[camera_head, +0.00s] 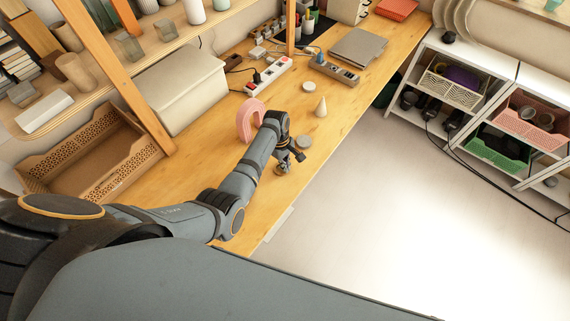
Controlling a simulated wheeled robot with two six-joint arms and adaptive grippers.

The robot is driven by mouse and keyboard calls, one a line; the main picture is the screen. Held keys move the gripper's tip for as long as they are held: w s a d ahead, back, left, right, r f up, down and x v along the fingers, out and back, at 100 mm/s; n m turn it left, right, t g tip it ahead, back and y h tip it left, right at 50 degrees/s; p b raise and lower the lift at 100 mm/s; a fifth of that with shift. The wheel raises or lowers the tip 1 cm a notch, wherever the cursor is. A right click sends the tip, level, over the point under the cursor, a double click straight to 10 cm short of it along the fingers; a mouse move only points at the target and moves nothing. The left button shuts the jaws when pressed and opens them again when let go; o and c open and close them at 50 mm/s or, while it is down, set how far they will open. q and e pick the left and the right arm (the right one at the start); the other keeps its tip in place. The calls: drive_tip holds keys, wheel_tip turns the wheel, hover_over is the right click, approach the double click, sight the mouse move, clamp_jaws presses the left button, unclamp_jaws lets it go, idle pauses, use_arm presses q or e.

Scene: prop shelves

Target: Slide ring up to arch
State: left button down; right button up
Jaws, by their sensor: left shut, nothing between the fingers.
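The pink arch (243,124) stands upright on the wooden table, beyond my left forearm, which hides part of its right side. My left gripper (290,162) is shut and empty, low over the table near its front edge. A small tan round thing (281,171), which looks like the ring, lies at the gripper's fingers. The gripper partly covers it, and I cannot tell whether they touch. The arch is up and left of it, with my wrist between them in the picture. My right gripper is not in view.
A grey disc (304,142) lies right beside the gripper. A cream cone (321,107) and a pale disc (309,88) stand farther back. Power strips (268,75) and a grey laptop-like slab (358,46) lie behind. A white box (176,88) is at left. The table's front edge is close.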

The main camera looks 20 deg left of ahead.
use_arm(q)
drive_tip(key=shift+f, duration=0.1)
drive_tip(key=shift+w+a, duration=0.1)
drive_tip(key=shift+a, duration=0.25)
drive_tip(key=w+a+b, duration=0.1)
drive_tip(key=a, duration=0.2)
drive_tip(key=w+a+b, duration=0.1)
drive_tip(key=w+a, duration=0.1)
drive_tip(key=a, duration=0.2)
drive_tip(key=w+a+b, duration=0.1)
drive_tip(key=w+a, duration=0.1)
drive_tip(key=a, duration=0.2)
drive_tip(key=shift+b, duration=0.3)
drive_tip(key=shift+w, duration=0.1)
